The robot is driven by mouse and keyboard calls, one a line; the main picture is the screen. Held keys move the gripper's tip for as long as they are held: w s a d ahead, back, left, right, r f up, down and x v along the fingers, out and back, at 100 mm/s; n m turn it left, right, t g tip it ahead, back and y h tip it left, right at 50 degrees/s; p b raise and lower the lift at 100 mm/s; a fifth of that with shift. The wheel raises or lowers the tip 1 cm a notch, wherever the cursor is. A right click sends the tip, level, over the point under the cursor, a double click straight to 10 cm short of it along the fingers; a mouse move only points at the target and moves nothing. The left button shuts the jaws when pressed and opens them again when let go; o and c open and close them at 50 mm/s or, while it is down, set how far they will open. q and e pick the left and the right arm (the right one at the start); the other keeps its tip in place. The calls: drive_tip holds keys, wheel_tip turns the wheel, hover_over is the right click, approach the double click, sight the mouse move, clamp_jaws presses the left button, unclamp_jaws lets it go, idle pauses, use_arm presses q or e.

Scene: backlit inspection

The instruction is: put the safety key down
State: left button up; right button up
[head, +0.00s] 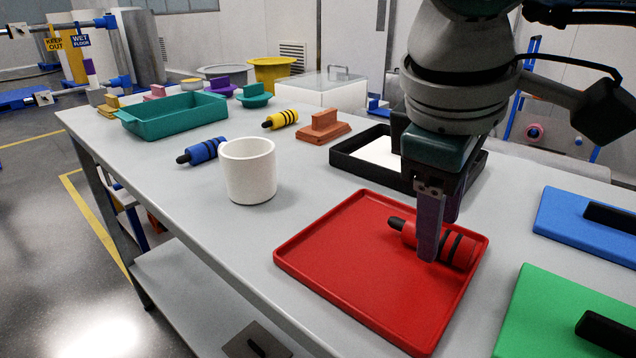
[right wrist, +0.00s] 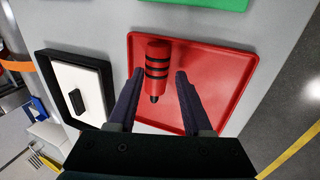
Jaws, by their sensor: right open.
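The safety key, a red cylinder with black bands and a thin black tip (head: 458,250), lies on its side on the red tray (head: 340,270). It also shows in the right wrist view (right wrist: 158,52), on the tray (right wrist: 215,75). My right gripper (head: 438,243) is over the tray at the key, partly hiding it in the head view. Its jaws are open, one finger on each side of the key's tip end in the right wrist view, with gaps between. My left gripper is not in view.
A black tray with a white floor (head: 368,150) stands behind the red tray. A white cup (head: 248,172) stands to the left. Similar blue (head: 203,150) and yellow (head: 281,119) cylinders lie farther back. Blue (head: 585,222) and green (head: 550,310) blocks with black handles are at right.

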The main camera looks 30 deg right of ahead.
drive_tip(key=v, duration=1)
drive_tip(key=shift+r+p, duration=0.2)
drive_tip(key=shift+p, duration=0.2)
drive_tip(key=shift+a, duration=0.1)
